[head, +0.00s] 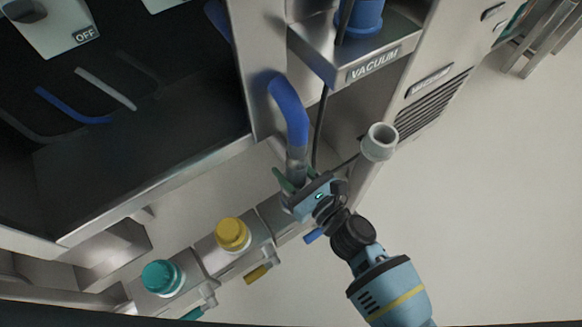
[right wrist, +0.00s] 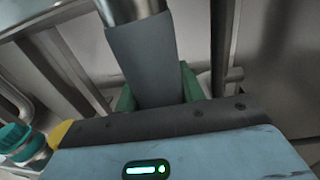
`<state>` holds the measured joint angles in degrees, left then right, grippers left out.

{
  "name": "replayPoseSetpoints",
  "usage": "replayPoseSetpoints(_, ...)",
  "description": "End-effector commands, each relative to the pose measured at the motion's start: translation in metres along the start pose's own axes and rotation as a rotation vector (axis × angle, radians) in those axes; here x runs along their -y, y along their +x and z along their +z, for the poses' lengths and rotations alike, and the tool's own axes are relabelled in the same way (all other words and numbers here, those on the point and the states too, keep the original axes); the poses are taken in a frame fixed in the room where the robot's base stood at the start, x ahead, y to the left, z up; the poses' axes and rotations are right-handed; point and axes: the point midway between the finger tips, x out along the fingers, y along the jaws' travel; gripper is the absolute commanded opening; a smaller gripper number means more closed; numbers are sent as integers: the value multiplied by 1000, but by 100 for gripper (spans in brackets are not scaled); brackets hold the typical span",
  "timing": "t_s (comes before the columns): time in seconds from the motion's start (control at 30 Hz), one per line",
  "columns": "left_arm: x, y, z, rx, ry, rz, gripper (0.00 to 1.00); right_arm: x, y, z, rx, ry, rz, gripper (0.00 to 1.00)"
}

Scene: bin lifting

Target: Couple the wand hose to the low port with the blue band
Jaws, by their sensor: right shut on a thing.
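The blue hose (head: 290,108) comes down the cabinet side in the head view and ends in a metal piece and a grey cuff. My right gripper (head: 296,187) is shut on this hose end. In the right wrist view the grey cuff (right wrist: 146,62) sits between the green fingertips (right wrist: 155,92), with a metal section above it. A blue lever (head: 314,236) shows just below the gripper on the low manifold. No blue band is visible; the port above that lever is covered by my gripper. I cannot tell whether the hose end touches a port. My left gripper is not in view.
Along the low manifold sit a yellow cap (head: 232,234) and a teal cap (head: 162,277), each with a matching lever. A grey open pipe end (head: 380,141) stands right of the hose. The vacuum shelf (head: 350,62) overhangs above.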

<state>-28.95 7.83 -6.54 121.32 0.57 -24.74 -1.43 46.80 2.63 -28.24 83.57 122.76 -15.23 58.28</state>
Motion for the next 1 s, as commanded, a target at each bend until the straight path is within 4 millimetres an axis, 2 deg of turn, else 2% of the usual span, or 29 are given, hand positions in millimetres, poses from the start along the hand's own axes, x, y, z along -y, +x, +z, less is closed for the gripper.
replayPoseSetpoints(0.5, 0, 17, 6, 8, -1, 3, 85, 0, 0, -20, 2, 1, 0, 8)
replayPoseSetpoints(1.0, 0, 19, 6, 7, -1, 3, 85, 0, 1, -22, 3, 0, 0, 8)
